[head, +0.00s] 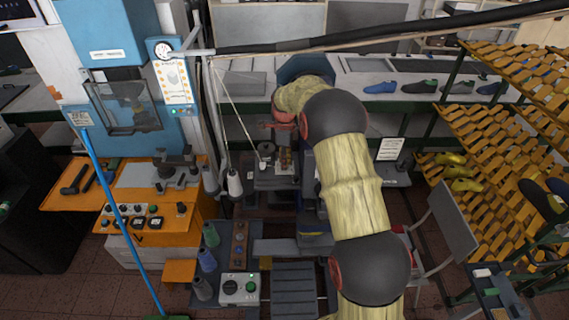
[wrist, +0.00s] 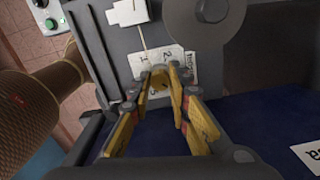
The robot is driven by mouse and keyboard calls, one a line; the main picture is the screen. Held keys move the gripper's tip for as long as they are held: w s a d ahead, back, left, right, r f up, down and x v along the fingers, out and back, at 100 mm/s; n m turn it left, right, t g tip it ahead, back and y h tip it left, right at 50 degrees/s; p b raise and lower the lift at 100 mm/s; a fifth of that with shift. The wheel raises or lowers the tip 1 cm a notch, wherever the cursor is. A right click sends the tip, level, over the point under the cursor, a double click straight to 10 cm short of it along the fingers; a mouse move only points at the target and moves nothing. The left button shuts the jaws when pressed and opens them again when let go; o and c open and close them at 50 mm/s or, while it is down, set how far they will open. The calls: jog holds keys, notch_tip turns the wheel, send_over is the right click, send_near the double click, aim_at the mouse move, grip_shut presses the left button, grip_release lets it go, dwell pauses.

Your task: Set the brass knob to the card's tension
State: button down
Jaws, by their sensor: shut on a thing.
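In the wrist view my gripper (wrist: 160,76) has its yellow fingers closed around the small brass knob (wrist: 159,86), which is mostly hidden between the fingertips. Behind the knob is a white dial plate (wrist: 145,60) with printed numerals; a 1 and a 2 can be made out, and the fingers cover other parts of it. The knob's pointer setting cannot be read. In the head view my arm hides much of the machine and the gripper's grip. A white card (head: 390,149) with print too small to read stands right of my arm.
The grey machine body (wrist: 107,40) surrounds the knob closely. In the head view, a slanted orange shoe rack (head: 500,120) is at the right and an orange bench (head: 150,230) at the left.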

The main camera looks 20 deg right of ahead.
jog(key=n+b, duration=0.1)
jog(key=n, duration=0.3)
jog(key=shift+n+b, duration=0.3)
jog(key=shift+w+r+n+b, duration=0.1)
jog(key=shift+n+b, duration=0.4)
jog(key=shift+n, duration=1.4)
jog(key=c, duration=1.7)
grip_release()
jog(key=shift+o, duration=0.2)
notch_tip(320, 180, up, 12)
